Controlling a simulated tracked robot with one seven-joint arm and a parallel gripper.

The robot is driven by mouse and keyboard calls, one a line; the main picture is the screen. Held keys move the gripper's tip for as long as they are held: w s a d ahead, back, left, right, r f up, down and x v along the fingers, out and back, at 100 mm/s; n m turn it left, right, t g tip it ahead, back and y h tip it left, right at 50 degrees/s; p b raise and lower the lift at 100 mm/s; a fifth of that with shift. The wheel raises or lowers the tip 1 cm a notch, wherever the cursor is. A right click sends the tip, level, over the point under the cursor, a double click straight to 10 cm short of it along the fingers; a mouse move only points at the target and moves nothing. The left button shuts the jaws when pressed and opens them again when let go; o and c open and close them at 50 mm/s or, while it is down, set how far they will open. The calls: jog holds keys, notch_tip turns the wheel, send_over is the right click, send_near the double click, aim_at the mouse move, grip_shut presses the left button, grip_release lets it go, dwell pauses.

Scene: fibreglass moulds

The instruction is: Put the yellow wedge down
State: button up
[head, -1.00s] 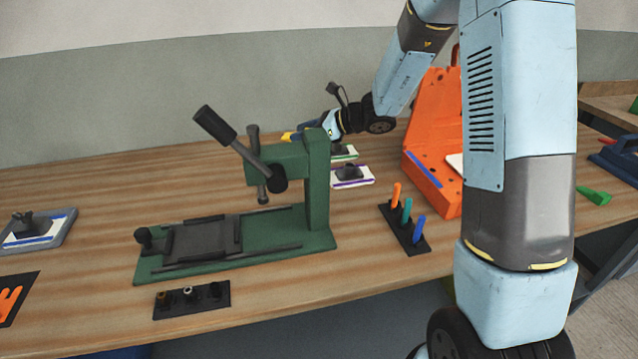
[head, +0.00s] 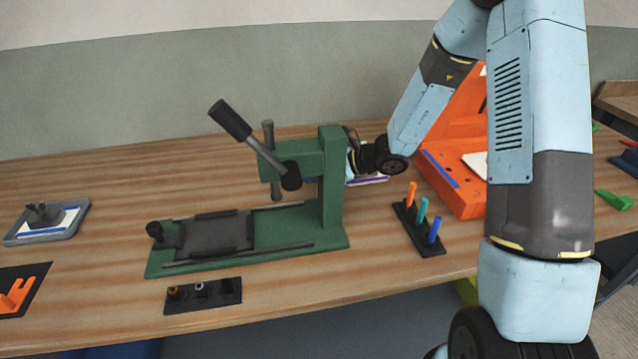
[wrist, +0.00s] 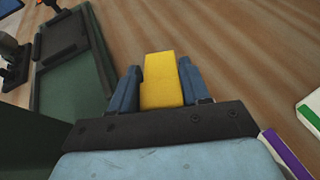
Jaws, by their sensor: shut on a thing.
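The yellow wedge (wrist: 161,82) shows in the wrist view between the two blue fingers of my gripper (wrist: 160,85), which is shut on it. Bare wooden table top (wrist: 215,45) lies beyond the wedge; I cannot tell how high the wedge is above it. In the head view my wrist is behind the upright of the green press (head: 332,180), which hides the gripper and the wedge.
The green press base (wrist: 75,75) is close on the left in the wrist view. A white, purple-edged plate (wrist: 285,150) is at lower right. An orange mould (head: 455,185) and a peg rack (head: 420,230) stand right of the press. Table left of the press is partly clear.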

aim_at(316, 190)
jog(key=shift+f, duration=2)
jog(key=shift+f, duration=0.1)
jog(key=o, duration=0.8)
jog(key=v, duration=1.2)
jog(key=shift+d, duration=0.1)
